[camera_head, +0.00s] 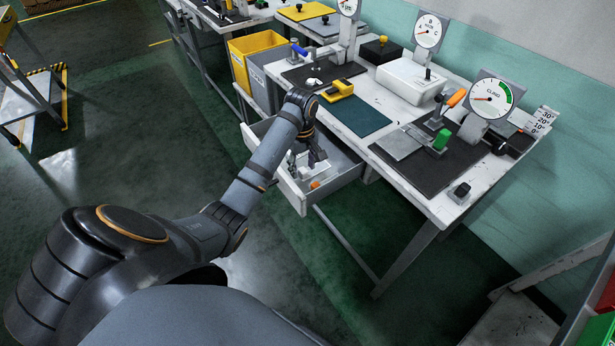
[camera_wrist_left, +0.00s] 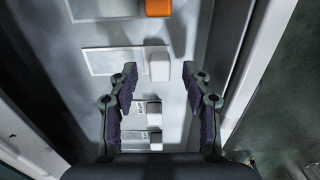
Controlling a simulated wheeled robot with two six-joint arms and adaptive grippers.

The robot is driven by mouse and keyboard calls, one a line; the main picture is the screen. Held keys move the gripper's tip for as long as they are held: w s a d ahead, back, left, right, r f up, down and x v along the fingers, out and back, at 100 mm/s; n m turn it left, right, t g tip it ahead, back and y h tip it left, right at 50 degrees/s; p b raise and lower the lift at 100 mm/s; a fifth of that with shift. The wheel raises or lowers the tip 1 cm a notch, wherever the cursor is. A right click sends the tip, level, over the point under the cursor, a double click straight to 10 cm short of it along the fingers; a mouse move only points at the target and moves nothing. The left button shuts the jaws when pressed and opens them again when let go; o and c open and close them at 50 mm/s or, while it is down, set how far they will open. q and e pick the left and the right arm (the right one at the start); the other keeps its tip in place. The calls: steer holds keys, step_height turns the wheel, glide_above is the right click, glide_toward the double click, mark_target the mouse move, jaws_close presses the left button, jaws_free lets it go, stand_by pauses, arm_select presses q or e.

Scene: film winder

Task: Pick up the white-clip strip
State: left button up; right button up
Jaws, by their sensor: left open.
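My left gripper (camera_head: 307,162) reaches down into an open white drawer (camera_head: 336,178) under the bench. In the left wrist view, its two fingers (camera_wrist_left: 160,76) are spread apart with nothing between their pads. The white-clip strip (camera_wrist_left: 108,62) lies flat on the drawer floor, a pale see-through strip with a plain white clip (camera_wrist_left: 159,67) at its right end. That clip shows between the fingertips, below them and apart from them. My right gripper is not in view.
A strip with an orange clip (camera_wrist_left: 158,8) lies beside it. Smaller pale clips with dark parts (camera_wrist_left: 154,112) lie on the other side, partly between the fingers. Drawer walls stand close on both sides. Gauges (camera_head: 491,98) and a dark green mat (camera_head: 358,116) are on the bench.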

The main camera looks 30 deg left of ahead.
arm_select(q)
steer(key=shift+f, duration=0.95)
steer(key=shift+r, duration=0.1)
steer(key=shift+c, duration=0.5)
jaws_close()
steer(key=shift+r, duration=0.1)
steer(key=shift+r, duration=0.25)
step_height(320, 180, up, 2)
steer(key=shift+r+p, duration=0.25)
steer(key=shift+p, duration=0.05)
steer(key=s+d+r+p, duration=0.2)
steer(key=s+r+p, duration=0.7)
steer(key=s+p, duration=0.2)
steer(key=s, duration=0.2)
steer(key=shift+s+d+r, duration=0.4)
